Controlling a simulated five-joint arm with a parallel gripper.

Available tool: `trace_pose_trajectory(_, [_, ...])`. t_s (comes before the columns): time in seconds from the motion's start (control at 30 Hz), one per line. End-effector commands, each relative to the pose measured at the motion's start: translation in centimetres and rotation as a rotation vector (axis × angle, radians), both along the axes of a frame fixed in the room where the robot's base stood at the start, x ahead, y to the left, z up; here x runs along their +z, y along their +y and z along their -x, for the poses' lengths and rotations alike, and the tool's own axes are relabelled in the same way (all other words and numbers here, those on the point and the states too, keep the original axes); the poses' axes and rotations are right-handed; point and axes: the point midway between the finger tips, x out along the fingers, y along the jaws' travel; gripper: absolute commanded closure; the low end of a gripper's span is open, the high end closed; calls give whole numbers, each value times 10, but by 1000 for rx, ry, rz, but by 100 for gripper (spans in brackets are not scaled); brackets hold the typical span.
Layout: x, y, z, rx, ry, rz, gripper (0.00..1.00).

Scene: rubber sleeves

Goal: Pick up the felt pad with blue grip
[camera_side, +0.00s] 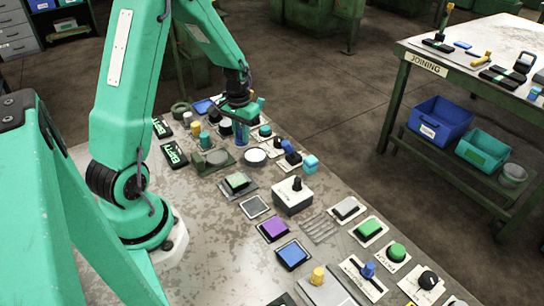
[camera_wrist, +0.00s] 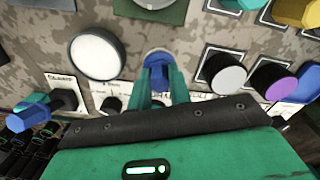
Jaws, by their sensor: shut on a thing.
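My gripper (camera_wrist: 157,70) is at the upper middle of the wrist view, its two green fingers shut on a blue grip (camera_wrist: 157,54). In the side view my gripper (camera_side: 241,122) points down over the far part of the table, with a bit of blue between its fingers. A felt pad under the grip is hidden or too small to make out. I cannot tell whether the held piece touches the table.
A round white-topped disc (camera_wrist: 96,56) lies left of my gripper. A white-topped knob (camera_wrist: 226,76) and a purple-topped knob (camera_wrist: 273,81) stand close on its right. A blue knob (camera_wrist: 35,109) is at lower left. Several pads and buttons crowd the table (camera_side: 210,262).

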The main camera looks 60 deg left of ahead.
Motion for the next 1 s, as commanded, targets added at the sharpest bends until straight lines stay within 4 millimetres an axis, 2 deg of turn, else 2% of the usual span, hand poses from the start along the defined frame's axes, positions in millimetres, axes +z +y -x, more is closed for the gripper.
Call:
trace_pose_trajectory(0.27, [9, 0, 1, 1, 4, 2, 100])
trace_pose_trajectory(0.53, [43, 0, 0, 0, -2, -1, 100])
trace_pose_trajectory(1.0, [90, -84, 4, -5, 1, 0, 100])
